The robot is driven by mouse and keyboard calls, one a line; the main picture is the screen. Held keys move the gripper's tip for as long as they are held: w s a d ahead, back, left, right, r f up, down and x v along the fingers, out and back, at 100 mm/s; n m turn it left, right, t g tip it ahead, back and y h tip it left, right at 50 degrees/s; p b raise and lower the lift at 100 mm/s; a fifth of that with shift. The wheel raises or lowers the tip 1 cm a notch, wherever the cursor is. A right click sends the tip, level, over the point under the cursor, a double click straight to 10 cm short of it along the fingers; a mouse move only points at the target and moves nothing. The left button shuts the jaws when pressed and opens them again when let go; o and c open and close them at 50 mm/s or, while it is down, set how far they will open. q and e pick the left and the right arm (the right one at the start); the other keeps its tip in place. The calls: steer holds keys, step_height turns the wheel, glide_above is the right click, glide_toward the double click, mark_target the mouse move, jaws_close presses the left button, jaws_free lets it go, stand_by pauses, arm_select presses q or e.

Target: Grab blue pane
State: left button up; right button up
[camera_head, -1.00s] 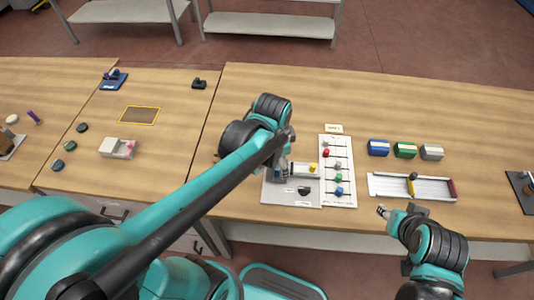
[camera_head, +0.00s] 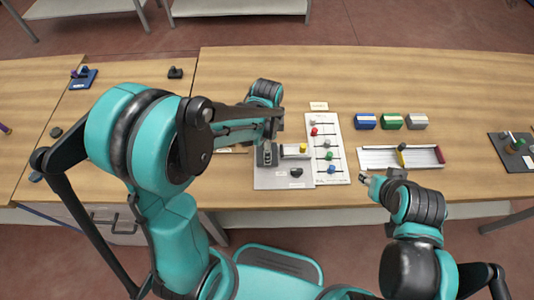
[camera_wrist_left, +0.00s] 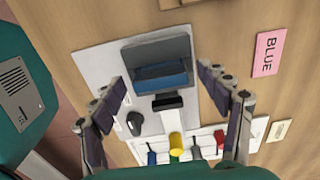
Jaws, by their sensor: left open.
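In the left wrist view, a blue pane-like piece (camera_wrist_left: 163,82) shows in a dark grey holder (camera_wrist_left: 155,50) on the pale plate of the edger (camera_wrist_left: 95,62). My left gripper (camera_wrist_left: 163,88) is open, its two fingers apart on either side of the holder and blue piece. I cannot tell its height above them. In the head view, my left gripper (camera_head: 268,132) is over the back left of the edger plate (camera_head: 270,182), partly hidden by my arm. My right gripper (camera_head: 368,181) is near the table's front edge, too small to read its jaws.
A pink card reading BLUE (camera_wrist_left: 268,53) lies beside the plate. A white panel with coloured knobs (camera_head: 330,170) adjoins it. Blue (camera_head: 365,121), green (camera_head: 391,121) and grey (camera_head: 417,121) blocks stand behind a white rail tray (camera_head: 380,160). Back right table is clear.

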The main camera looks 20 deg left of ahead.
arm_select(q)
steer(key=shift+f, duration=0.35)
steer(key=shift+r, duration=0.1)
steer(key=c, duration=1.3)
